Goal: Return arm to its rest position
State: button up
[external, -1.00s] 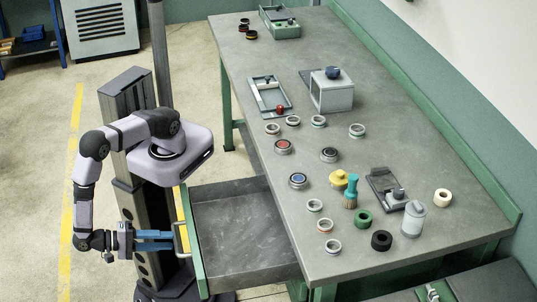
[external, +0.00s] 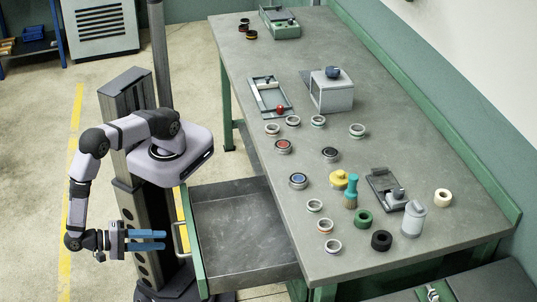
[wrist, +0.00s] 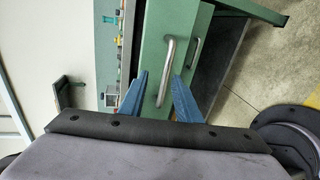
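My gripper (external: 164,240) is at the end of my bent arm, to the left of the bench's pulled-out drawer. Its two blue fingers are parted with nothing between them, and they point right at the drawer front. In the wrist view my gripper (wrist: 160,80) also shows open. The metal drawer handle (external: 180,240) is a short gap beyond the fingertips. In the wrist view a bar handle (wrist: 166,72) on a green front shows in line with the gap between the fingers.
The open drawer (external: 235,225) is empty and sticks out from the bench (external: 232,85). On the bench are several rings, a grey box-shaped machine (external: 331,92), a brush (external: 351,192) and a bottle (external: 414,219). The floor left of my arm is clear.

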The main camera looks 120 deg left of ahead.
jog(key=w+r+n, duration=0.1)
jog(key=w+r, duration=0.1)
jog(key=w+a+r+n+g+p, duration=0.1)
jog(key=w+r, duration=0.1)
jog(key=w, duration=0.1)
jog(key=w+r+n+g, duration=0.1)
jog(key=w+r+n, duration=0.1)
jog(key=w+r, duration=0.1)
jog(key=shift+w+a+y, duration=0.15)
jog(key=shift+a+y, duration=0.15)
jog(key=shift+a, duration=0.05)
jog(key=a+r+m+g+h+p, duration=0.1)
jog(key=a+m+g+h+p, duration=0.1)
jog(key=a+m, duration=0.6)
jog(key=s+a+r+m+g+h+p, duration=0.1)
jog(key=a+r+m+g+h, duration=0.1)
jog(key=a+m+h, duration=0.3)
jog(key=a+r+m+g+h+p, duration=0.2)
jog(key=a+m+g+h, duration=0.2)
jog(key=a+m, duration=0.8)
jog(key=m, duration=0.6)
jog(key=shift+s+a+r+g+h+p, duration=0.15)
jog(key=shift+s+a+g+h+p, duration=0.15)
jog(key=shift+s, duration=0.1)
